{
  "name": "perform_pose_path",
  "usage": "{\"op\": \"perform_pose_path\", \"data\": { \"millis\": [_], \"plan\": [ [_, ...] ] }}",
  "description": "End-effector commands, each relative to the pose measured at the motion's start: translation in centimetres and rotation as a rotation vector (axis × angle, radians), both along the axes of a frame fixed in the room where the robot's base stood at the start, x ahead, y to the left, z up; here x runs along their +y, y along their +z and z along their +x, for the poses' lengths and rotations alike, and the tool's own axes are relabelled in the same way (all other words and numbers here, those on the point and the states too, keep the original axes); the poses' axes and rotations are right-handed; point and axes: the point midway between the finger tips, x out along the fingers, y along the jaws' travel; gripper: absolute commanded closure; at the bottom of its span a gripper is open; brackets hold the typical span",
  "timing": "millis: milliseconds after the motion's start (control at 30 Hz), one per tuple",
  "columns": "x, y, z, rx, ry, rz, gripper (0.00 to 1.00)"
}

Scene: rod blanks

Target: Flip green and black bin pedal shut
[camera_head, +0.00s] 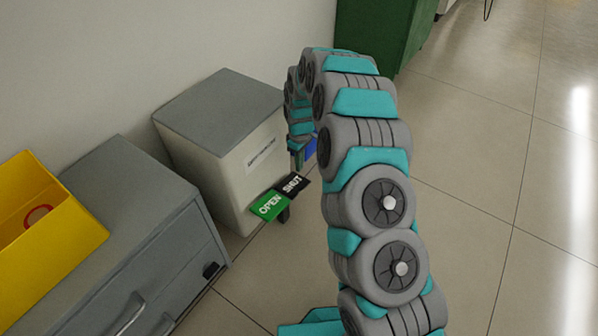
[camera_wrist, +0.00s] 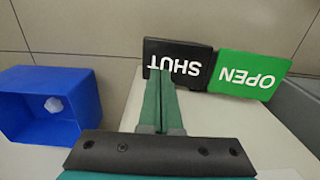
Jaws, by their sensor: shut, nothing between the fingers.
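The bin (camera_head: 240,160) is a pale box with a grey lid (camera_head: 220,108) lying flat on top. Its pedal (camera_head: 268,206) sticks out low at the front, with a green OPEN half and a black SHUT half (camera_head: 292,184). In the wrist view the black half (camera_wrist: 190,52) is left of the green half (camera_wrist: 248,75). My gripper (camera_wrist: 160,75) is shut and empty, its fingertips overlapping the lower left part of the black half. I cannot tell whether they touch it. In the head view my gripper (camera_head: 297,160) is just above the black half, partly hidden by my arm.
A blue open box (camera_wrist: 35,110) with a white crumpled thing inside is left in the wrist view. A grey cabinet (camera_head: 130,230) with a yellow box (camera_head: 70,235) on it stands left of the bin. A green cabinet (camera_head: 375,25) is behind. Floor at right is clear.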

Motion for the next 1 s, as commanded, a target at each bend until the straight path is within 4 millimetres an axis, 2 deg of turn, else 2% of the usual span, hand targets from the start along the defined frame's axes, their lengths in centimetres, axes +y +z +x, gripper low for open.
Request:
{"op": "perform_pose_path", "data": {
  "millis": [33, 200, 400, 1000],
  "plan": [
    [-0.2, 1.4, 0.4, -0.007, -0.001, 0.001, 1.0],
    [-0.7, 5.0, 1.0, -0.006, 0.0, 0.001, 1.0],
    [-1.0, 7.7, 1.5, -0.003, 0.001, 0.0, 1.0],
    [-1.1, 8.3, 1.4, -0.002, -0.001, 0.001, 1.0]
  ]
}}
